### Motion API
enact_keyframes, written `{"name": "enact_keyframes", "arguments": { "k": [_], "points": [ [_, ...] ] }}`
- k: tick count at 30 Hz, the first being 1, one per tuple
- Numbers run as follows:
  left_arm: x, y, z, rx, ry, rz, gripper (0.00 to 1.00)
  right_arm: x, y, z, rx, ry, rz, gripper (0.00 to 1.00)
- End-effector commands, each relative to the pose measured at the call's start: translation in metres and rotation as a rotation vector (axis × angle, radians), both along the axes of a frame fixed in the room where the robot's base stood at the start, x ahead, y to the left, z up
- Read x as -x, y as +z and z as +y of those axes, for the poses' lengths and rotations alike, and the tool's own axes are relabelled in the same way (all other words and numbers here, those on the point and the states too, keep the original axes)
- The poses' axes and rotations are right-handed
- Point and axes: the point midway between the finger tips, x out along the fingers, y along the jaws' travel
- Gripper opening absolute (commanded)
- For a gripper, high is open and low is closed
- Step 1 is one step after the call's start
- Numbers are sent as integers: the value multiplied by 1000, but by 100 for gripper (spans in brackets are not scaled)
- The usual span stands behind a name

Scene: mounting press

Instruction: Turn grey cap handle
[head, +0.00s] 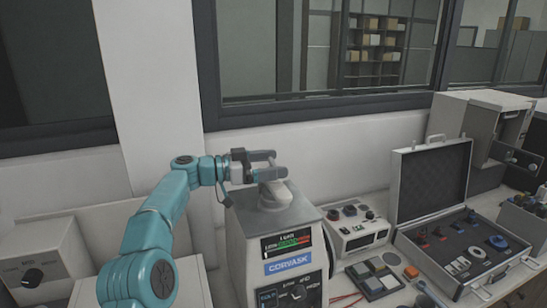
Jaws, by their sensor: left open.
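The mounting press (258,241) is a pale box with a coloured gauge and a blue label on its front. The grey cap (272,198) sits on its top, and its handle is mostly hidden by or close to my gripper. My left gripper (275,164) is open, reaching in from the left just above the cap. My right gripper is not in view.
An open case (397,199) with several small parts stands right of the press. A box with a black knob (40,262) is at the left. A wall and windows stand behind.

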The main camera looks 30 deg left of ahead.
Motion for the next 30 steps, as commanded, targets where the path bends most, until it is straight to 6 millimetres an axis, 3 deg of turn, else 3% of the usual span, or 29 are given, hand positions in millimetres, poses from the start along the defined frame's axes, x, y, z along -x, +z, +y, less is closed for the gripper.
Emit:
{"name": "enact_keyframes", "arguments": {
  "k": [11, 12, 15, 16, 25, 30],
  "points": [
    [-7, 0, -6, -1, 1, -1, 100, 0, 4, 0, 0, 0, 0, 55],
    [-7, 0, -6, -1, 0, -1, 94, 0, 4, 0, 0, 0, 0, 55],
    [-7, 0, -6, -1, 0, -1, 61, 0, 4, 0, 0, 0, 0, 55],
    [-7, 0, -6, -1, 1, -1, 57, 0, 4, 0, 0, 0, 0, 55],
    [-7, -2, -6, -2, 8, -2, 57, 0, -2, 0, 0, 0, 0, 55],
    [-7, -6, -6, -4, 44, -2, 57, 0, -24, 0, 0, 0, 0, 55]
  ]
}}
